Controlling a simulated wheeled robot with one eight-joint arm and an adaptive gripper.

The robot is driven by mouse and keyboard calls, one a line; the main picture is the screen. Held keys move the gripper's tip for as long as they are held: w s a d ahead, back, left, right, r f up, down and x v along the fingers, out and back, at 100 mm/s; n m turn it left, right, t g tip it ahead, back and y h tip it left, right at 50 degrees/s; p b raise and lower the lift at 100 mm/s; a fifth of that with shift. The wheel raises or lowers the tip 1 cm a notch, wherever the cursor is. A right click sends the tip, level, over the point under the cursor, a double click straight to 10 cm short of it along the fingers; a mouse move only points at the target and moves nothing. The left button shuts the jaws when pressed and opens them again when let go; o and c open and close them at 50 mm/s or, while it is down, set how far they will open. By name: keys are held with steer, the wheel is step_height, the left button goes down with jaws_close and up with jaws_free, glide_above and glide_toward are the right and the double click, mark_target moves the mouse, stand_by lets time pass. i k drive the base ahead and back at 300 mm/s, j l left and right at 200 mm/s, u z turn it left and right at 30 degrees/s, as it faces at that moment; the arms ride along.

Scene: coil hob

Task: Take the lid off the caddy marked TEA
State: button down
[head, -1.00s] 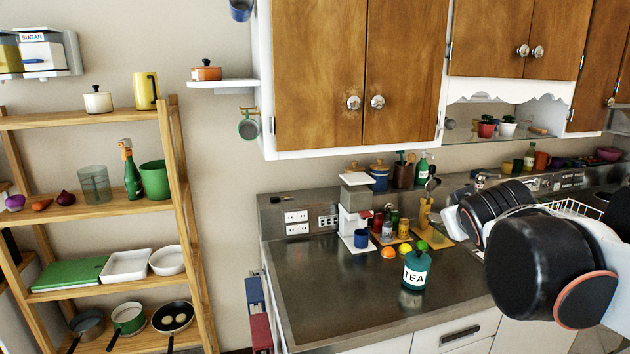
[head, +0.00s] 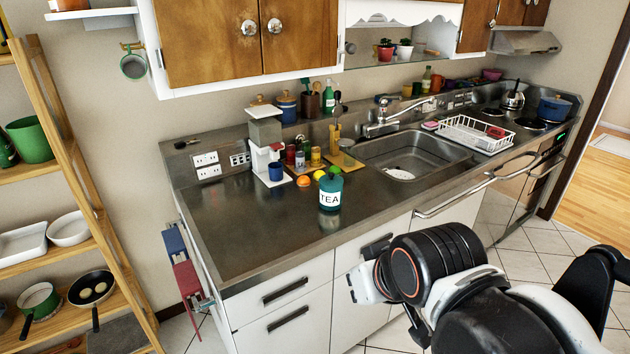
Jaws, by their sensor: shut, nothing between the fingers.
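The teal caddy marked TEA (head: 331,190) stands upright on the metal counter, left of the sink and close to the front edge. Its white label faces me. Its top looks covered by a teal lid (head: 330,179), but the edge between lid and body is too small to make out. A green, lime-like round thing shows just behind the top. My arm (head: 440,265) fills the lower right, in front of the cabinets and apart from the caddy.
Behind the caddy are an orange fruit (head: 303,181), small jars and a white-and-grey machine (head: 266,145) with a blue cup (head: 276,171). The counter left of the caddy (head: 235,215) is clear. The sink (head: 420,155) and dish rack (head: 475,133) lie to the right.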

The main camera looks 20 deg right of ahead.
mark_target(331, 180)
steer(key=i+l+u, duration=0.15)
steer(key=i, duration=0.25)
steer(key=i+l+u, duration=0.15)
steer(key=i+l, duration=0.25)
